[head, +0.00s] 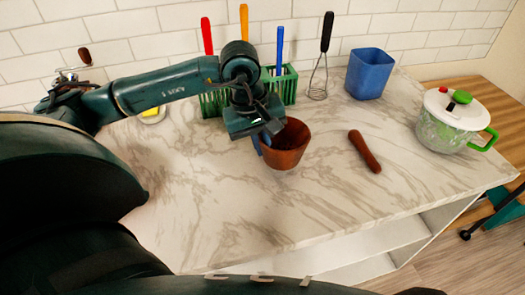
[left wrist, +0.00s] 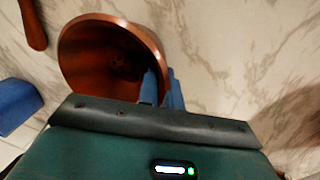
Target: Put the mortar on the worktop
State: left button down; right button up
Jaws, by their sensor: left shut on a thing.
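The mortar is a reddish-brown bowl (head: 287,146) at the middle of the marble worktop (head: 225,205) in the head view. My left gripper (head: 264,141) is at its left side, with its blue fingers shut on the mortar's wall. The left wrist view shows the mortar's open mouth (left wrist: 110,60) and the blue fingers (left wrist: 160,88) at its rim. The mortar looks roughly upright and empty. I cannot tell whether its base touches the worktop. My right gripper is not seen.
A brown pestle (head: 364,151) lies to the right of the mortar. Behind stand a green utensil basket (head: 284,86), a whisk (head: 319,75) and a blue cup (head: 369,73). A lidded pot (head: 447,125) stands at the right. The front of the worktop is clear.

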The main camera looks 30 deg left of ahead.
pick_arm(q)
jog(key=shift+f, duration=1.9)
jog(key=shift+f, duration=0.25)
jog(key=c, duration=1.6)
grip_release()
jog(key=shift+r, duration=0.1)
jog(key=r, duration=0.4)
jog(key=s+a+r, duration=0.1)
jog(key=r, duration=0.7)
jog(key=shift+s+a, duration=0.25)
jog(key=shift+s, duration=0.15)
